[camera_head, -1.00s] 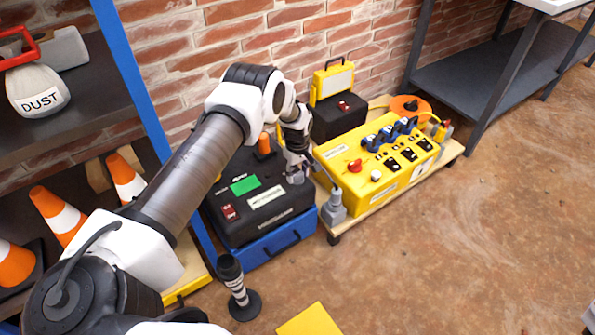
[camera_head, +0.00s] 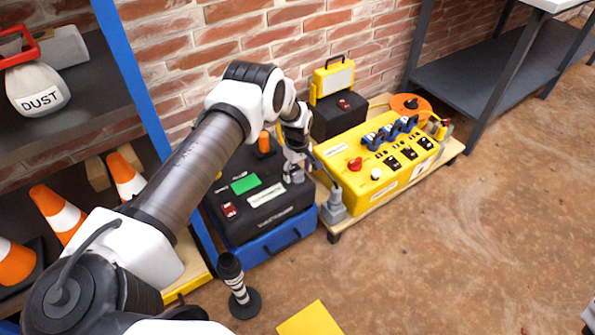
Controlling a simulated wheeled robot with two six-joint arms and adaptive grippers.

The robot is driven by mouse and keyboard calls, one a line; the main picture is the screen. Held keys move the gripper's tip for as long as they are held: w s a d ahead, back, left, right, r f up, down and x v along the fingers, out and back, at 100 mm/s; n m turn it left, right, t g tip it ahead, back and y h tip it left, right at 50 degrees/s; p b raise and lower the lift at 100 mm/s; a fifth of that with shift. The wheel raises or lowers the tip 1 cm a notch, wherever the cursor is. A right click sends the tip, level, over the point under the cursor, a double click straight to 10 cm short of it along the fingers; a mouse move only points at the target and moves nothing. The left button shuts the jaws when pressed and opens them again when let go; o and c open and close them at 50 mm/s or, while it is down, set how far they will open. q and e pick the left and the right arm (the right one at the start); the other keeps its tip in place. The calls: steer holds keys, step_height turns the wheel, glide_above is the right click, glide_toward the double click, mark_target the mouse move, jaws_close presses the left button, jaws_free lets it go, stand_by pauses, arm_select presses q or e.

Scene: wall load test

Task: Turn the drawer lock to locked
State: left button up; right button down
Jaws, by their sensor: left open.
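A black unit (camera_head: 262,212) stands on a blue drawer (camera_head: 270,246) with a dark handle, near the brick wall. It has a green screen, a red switch, a pale label and an orange-topped knob. I cannot make out the drawer lock for certain; a small grey knob is near my gripper at the unit's right end. My left gripper (camera_head: 293,170) is open, pointing down at that end of the unit, close over its top. Whether it touches anything is too small to tell. My left arm hides part of the unit's left side. My right gripper is not in view.
A yellow power box (camera_head: 372,192) with blue plugs stands on a low wooden platform just right of the gripper. A grey connector (camera_head: 333,205) sits in front. A black-and-white post (camera_head: 236,285) stands on the floor. Shelves with cones are at left; the right floor is clear.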

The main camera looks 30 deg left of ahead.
mark_target(297, 172)
arm_select(q)
step_height(297, 172, up, 12)
stand_by(0.3)
steer(key=shift+f, duration=0.1)
